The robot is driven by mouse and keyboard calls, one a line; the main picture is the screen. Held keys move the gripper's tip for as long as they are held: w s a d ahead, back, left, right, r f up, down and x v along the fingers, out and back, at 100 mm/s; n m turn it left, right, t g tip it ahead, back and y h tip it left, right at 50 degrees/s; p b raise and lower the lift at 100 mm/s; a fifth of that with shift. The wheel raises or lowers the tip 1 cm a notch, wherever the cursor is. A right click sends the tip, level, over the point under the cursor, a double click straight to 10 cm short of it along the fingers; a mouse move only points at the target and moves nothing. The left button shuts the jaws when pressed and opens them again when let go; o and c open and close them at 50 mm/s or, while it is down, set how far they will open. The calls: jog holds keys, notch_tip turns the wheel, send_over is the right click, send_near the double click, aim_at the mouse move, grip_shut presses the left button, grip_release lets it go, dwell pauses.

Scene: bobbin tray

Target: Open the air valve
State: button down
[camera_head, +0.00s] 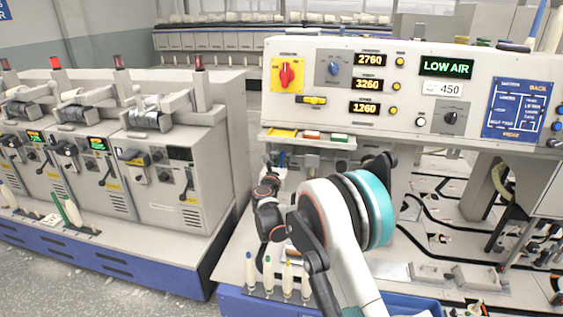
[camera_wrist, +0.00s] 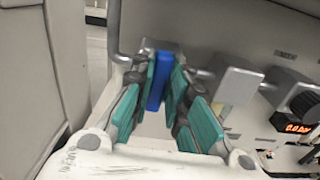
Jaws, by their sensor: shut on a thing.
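The blue lever of the air valve (camera_wrist: 157,84) stands upright between the teal finger pads of my gripper (camera_wrist: 164,82) in the wrist view. My gripper is shut on it. A grey metal body shows behind the lever, and its lower part is hidden by the fingers. In the head view a small blue patch (camera_head: 281,159) shows under the left end of the control panel, and my arm hides most of that area. A display (camera_head: 446,67) on the panel reads LOW AIR.
The control panel (camera_head: 400,123) overhangs the valve area. In the wrist view a grey box (camera_wrist: 237,83), a dark knob (camera_wrist: 305,104) and a small orange display (camera_wrist: 297,128) are to the right. Several bobbins (camera_head: 268,273) stand below my arm. A machine (camera_head: 175,165) stands left.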

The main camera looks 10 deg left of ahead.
jog(key=shift+d+f+m+p, duration=0.15)
jog(key=shift+d+f+m, duration=0.05)
jog(key=shift+m, duration=2.7)
jog(key=shift+d+f+m+p, duration=0.1)
jog(key=shift+d+f+m, duration=0.05)
jog(key=shift+m, duration=2.75)
jog(key=shift+d+f+m+p, duration=0.15)
jog(key=shift+d+f+m, duration=0.05)
jog(key=shift+m, duration=2.7)
jog(key=c, duration=1.6)
grip_release()
jog(key=shift+o, duration=0.2)
jog(key=s, duration=1.2)
jog(key=shift+a, duration=0.2)
